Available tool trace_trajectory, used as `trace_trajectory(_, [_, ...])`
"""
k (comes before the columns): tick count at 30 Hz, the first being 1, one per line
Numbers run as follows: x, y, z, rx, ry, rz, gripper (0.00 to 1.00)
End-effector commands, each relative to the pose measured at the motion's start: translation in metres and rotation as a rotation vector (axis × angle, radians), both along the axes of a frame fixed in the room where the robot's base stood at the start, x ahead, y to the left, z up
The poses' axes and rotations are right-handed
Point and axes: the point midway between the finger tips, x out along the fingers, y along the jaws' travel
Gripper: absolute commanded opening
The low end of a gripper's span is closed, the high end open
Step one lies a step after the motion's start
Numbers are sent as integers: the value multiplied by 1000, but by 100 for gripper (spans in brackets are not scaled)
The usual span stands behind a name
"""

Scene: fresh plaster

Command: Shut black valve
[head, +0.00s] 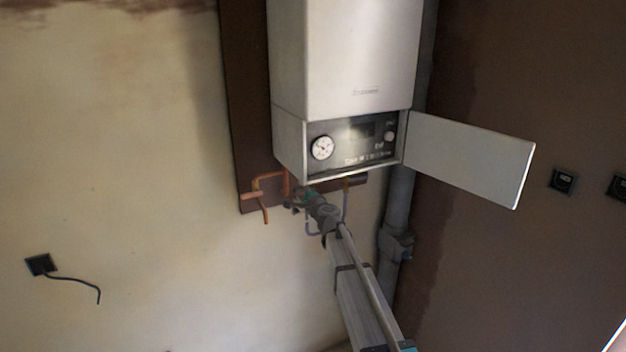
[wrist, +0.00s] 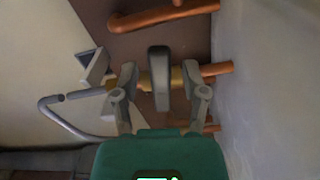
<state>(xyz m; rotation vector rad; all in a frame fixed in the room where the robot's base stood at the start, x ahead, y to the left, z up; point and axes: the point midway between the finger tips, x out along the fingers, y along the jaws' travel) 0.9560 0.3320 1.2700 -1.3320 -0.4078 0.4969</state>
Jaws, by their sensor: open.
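The black valve's dark grey lever (wrist: 158,62) stands between the fingers of my gripper (wrist: 162,80) in the wrist view. Behind it are a brass body (wrist: 178,78) and a copper pipe end (wrist: 217,70). My gripper is open, with one finger on each side of the lever and a visible gap to both. In the head view my gripper (head: 301,197) is under the boiler's lower edge, and it hides the valve there. I cannot tell from these views whether the fingertips reach past the lever in depth.
The white boiler (head: 345,60) hangs above my arm, with its front flap (head: 470,158) swung out to the right. Bent copper pipes (head: 265,190) lie left of my gripper. A grey drain pipe (head: 398,205) runs down on the right. The left wall is mostly free.

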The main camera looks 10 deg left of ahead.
Motion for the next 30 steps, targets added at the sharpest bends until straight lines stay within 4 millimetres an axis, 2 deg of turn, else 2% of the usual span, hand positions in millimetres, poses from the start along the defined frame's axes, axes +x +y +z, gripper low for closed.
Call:
trace_trajectory(1, [0,0,0,0,0,0,53])
trace_trajectory(9, [0,0,0,0,0,0,3])
trace_trajectory(10, [0,0,0,0,0,0,0])
trace_trajectory(17, [0,0,-2,-22,-15,0,0])
trace_trajectory(30, [-1,0,-10,-189,-128,0,0])
